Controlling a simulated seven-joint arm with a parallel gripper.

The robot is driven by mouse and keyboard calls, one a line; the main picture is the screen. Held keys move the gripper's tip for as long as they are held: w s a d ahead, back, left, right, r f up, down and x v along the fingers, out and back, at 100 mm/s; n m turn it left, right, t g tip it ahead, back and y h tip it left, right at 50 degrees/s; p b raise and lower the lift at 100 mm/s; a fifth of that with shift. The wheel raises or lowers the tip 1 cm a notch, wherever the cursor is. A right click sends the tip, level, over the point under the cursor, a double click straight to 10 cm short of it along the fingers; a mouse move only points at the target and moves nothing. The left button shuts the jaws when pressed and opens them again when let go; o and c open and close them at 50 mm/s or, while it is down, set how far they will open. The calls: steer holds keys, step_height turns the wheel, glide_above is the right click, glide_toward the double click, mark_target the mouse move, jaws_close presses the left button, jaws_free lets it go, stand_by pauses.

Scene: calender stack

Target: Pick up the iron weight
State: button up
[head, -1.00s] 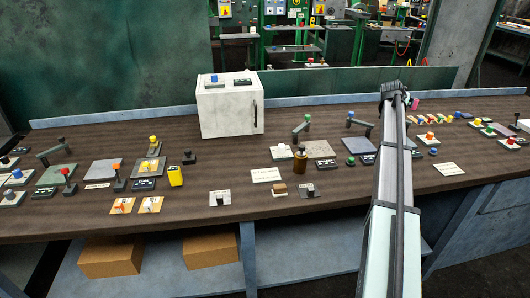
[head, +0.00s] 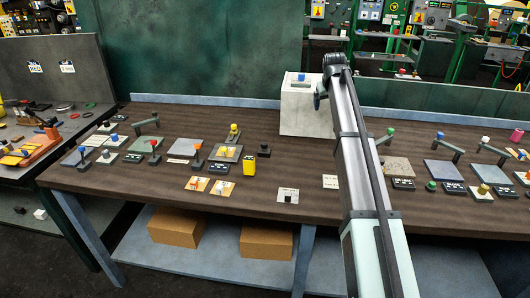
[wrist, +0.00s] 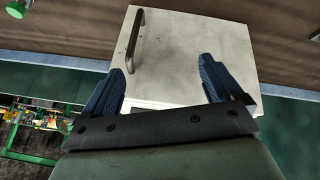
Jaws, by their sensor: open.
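My gripper (wrist: 163,66) is open in the wrist view, its two blue fingers apart with nothing held between them. The white cabinet (wrist: 190,50) with its dark handle shows beyond the fingers. In the head view the far end of my arm is over the white cabinet (head: 300,112); the fingers are not clear there. No object can be named for certain as the iron weight. A small dark knobbed piece (head: 264,151) stands on the bench left of the cabinet's front. A card with a black item (head: 288,196) lies nearer the front edge. My arm hides part of the bench.
The brown bench (head: 130,190) carries several levers, pads and coloured knobs on both sides. A grey side table (head: 60,135) is at the left. Cardboard boxes (head: 178,228) sit on the shelf below.

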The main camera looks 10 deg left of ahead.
mark_target(264, 143)
steer(key=s+a+f+n+g+y, duration=0.1)
steer(key=s+a+f+n+g, duration=0.2)
steer(key=a, duration=0.8)
steer(key=s+a+f+n+g+y, duration=0.1)
steer(key=s+a+f+n+y, duration=0.15)
steer(key=s+a, duration=0.55)
steer(key=shift+h, duration=0.35)
steer(key=w+a+f, duration=0.1)
steer(key=f, duration=0.1)
steer(key=w+a+f, duration=0.1)
steer(key=f, duration=0.2)
steer(key=w+a+f, duration=0.1)
steer(key=a+f, duration=0.1)
steer(key=shift+w+f, duration=0.25)
steer(key=shift+f, duration=0.15)
steer(key=shift+s+x, duration=0.1)
steer(key=shift+x, duration=1.2)
steer(key=shift+s+x, duration=0.15)
steer(key=shift+x, duration=1.15)
steer(key=shift+c, duration=0.3)
steer(key=c, duration=1.4)
